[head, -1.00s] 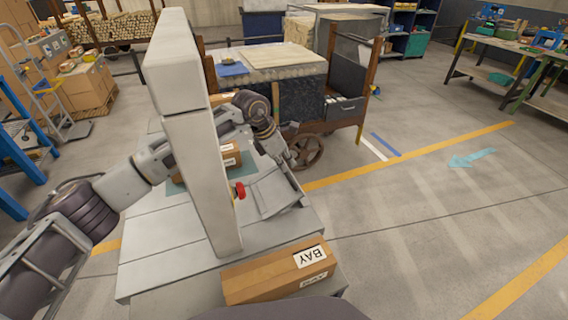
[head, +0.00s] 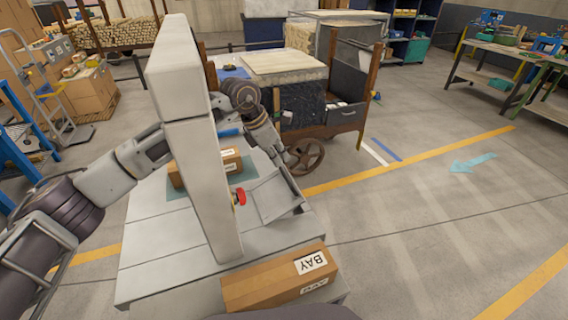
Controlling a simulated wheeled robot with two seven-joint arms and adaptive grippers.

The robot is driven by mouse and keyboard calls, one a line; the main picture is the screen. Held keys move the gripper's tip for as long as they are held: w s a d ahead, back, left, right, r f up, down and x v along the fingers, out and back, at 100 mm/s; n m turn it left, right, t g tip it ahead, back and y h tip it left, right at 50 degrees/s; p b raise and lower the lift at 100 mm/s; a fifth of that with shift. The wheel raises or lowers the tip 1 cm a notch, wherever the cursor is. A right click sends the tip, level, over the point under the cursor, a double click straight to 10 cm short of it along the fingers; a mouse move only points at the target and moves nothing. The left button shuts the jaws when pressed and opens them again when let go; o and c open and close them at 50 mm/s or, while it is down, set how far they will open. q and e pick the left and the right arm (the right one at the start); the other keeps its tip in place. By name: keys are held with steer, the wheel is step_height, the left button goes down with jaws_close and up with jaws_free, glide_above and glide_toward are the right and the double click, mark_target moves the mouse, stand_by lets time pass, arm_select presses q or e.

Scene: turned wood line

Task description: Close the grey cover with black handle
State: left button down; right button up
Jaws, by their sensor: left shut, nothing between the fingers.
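My left arm passes behind the housing. My left gripper (head: 281,151) is shut and empty, pointing down above the far end of the sloping panel; contact cannot be told. My right gripper is not in view.
A red button (head: 240,196) sticks out from the housing's right side. A carton (head: 180,178) lies on a green mat behind the housing. A carton marked BAY (head: 275,279) lies at the near edge. A wheeled cart (head: 304,110) stands close behind. The floor at right is clear.

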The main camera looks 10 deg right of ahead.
arm_select(q)
steer(key=shift+v, duration=1)
